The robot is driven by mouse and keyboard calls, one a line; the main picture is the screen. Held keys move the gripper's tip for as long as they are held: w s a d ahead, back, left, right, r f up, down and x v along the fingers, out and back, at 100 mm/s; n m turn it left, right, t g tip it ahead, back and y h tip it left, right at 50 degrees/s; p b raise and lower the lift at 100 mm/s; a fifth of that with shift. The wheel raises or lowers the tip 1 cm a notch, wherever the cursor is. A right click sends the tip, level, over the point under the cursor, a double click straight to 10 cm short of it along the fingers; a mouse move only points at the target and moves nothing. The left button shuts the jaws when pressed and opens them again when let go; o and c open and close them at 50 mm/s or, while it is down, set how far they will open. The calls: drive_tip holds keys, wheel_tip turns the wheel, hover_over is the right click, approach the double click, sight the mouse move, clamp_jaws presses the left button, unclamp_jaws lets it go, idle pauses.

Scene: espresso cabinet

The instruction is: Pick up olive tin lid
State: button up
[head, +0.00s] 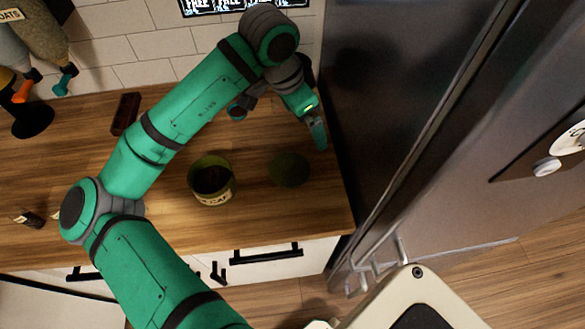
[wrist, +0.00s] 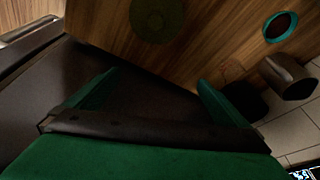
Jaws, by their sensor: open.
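The olive tin lid (head: 289,169) is a dark green disc lying on the wooden counter, right of an open olive tin (head: 212,183) with a pale label and dark contents. The lid also shows at the top of the wrist view (wrist: 157,18). My gripper (head: 318,138) is beyond the lid and slightly right of it, beside the fridge, apart from the lid. In the wrist view my gripper (wrist: 155,80) has its two green fingers spread with nothing between them.
The dark fridge (head: 385,90) stands close on the right of the counter (head: 245,205). A teal-rimmed round object (wrist: 280,27) shows at the wrist view's right. A dark brown block (head: 125,113) lies at the back left.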

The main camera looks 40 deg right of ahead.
sight(289, 163)
drive_tip(key=a+y, duration=0.1)
drive_tip(key=a+f+y, duration=0.1)
drive_tip(key=a, duration=0.1)
drive_tip(key=a+f+y, duration=0.1)
drive_tip(key=shift+s+a, duration=0.2)
drive_tip(key=shift+a+f+y, duration=0.2)
drive_tip(key=shift+y, duration=0.1)
drive_tip(key=shift+s+a+f, duration=0.1)
drive_tip(key=shift+s+f, duration=0.05)
drive_tip(key=shift+f, duration=2.45)
drive_tip(key=shift+s+a+f, duration=0.1)
drive_tip(key=shift+f, duration=2.5)
drive_tip(key=c, duration=0.9)
